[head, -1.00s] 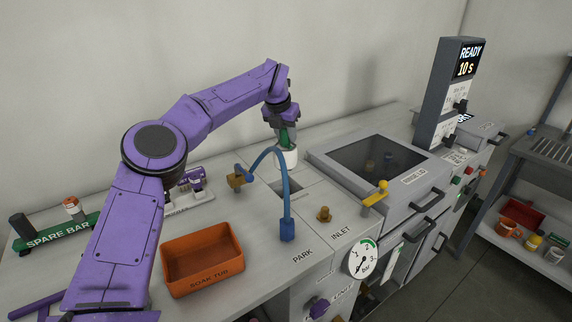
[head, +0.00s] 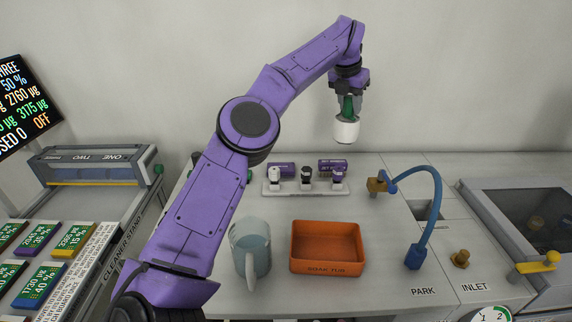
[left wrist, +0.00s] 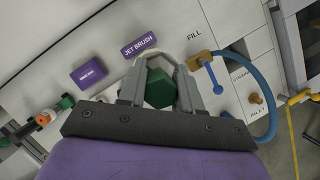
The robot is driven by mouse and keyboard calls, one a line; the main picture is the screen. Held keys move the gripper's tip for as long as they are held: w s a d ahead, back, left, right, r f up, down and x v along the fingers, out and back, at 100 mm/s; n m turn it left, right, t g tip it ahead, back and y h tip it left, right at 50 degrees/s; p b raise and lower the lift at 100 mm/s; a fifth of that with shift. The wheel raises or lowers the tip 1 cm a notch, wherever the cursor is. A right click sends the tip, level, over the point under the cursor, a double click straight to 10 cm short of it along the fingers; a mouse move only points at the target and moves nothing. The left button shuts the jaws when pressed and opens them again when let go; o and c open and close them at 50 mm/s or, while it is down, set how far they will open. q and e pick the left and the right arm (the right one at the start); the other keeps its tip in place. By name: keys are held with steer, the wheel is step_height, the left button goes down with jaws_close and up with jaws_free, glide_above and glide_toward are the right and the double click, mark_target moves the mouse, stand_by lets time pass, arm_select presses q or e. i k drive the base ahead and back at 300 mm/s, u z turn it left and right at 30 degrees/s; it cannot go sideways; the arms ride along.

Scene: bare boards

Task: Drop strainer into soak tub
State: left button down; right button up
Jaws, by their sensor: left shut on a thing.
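My left gripper (head: 348,103) is shut on the strainer (head: 346,131), a white cylinder with a green top. It is held upright in the air in front of the back wall, above and beyond the counter. In the left wrist view the strainer's green top (left wrist: 160,89) sits between the two grey fingers, which hide its sides. The orange soak tub (head: 326,268) stands on the counter, open and looking empty, lower in the head view. The strainer is well apart from the tub. My right gripper is not in view.
A clear jug (head: 252,250) stands just left of the tub. Behind the tub is a pale rack (head: 300,188) with several small fittings. A blue curved hose (head: 438,205) rises to the right, near a square opening. A cleaner stand lies to the left.

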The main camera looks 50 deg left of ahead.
mark_target(317, 253)
steer(key=u, duration=1.05)
steer(key=k, duration=0.1)
